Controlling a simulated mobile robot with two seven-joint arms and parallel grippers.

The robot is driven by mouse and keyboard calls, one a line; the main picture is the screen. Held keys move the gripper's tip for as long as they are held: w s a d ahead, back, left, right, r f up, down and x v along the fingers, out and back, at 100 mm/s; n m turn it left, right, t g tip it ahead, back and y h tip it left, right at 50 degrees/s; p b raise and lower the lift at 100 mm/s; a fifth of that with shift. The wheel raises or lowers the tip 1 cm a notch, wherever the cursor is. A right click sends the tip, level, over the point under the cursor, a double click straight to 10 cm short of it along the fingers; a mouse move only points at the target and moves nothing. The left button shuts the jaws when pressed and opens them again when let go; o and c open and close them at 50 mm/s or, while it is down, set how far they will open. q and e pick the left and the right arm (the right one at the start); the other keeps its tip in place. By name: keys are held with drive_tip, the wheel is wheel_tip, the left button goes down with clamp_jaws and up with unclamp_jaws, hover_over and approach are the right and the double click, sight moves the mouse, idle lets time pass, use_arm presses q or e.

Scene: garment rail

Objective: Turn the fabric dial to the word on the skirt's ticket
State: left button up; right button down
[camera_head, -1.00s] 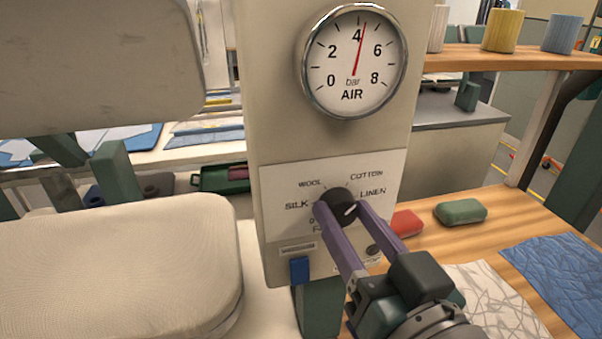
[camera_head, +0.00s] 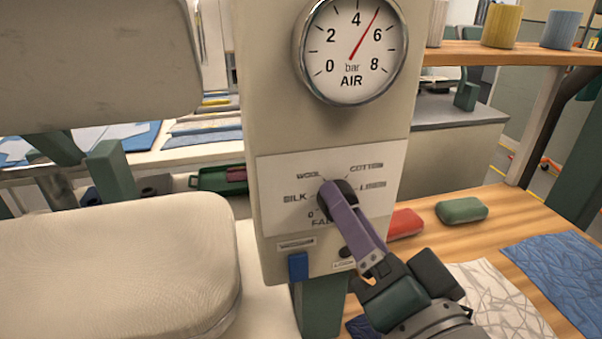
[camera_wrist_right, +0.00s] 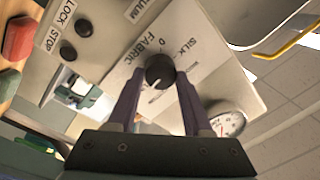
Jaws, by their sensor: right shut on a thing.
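The black fabric dial (camera_head: 350,188) sits on a white panel (camera_head: 273,182) printed SILK, WOOL, COTTON and LINEN, with 0 near the bottom. My right gripper (camera_head: 339,198) is shut on the dial, its purple fingers on either side in the wrist view (camera_wrist_right: 158,78). The dial's white mark shows in the wrist view, on the side away from SILK; the fingers hide it in the head view. I cannot tell exactly which word it points to. No skirt or ticket can be made out. My left gripper is not in view.
Above the panel is a round air gauge (camera_head: 351,52), its needle between 4 and 6. A padded press board (camera_head: 110,265) fills the left. On the wooden table at right lie a red block (camera_head: 405,223), a green block (camera_head: 461,210) and blue cloth (camera_head: 560,265).

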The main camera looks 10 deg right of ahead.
idle(0.4)
drive_tip(key=shift+c, duration=1.6)
unclamp_jaws()
drive_tip(key=s+b, duration=0.1)
drive_tip(key=s, duration=0.9)
drive_tip(key=shift+d+f, duration=0.25)
drive_tip(key=shift+d, duration=0.1)
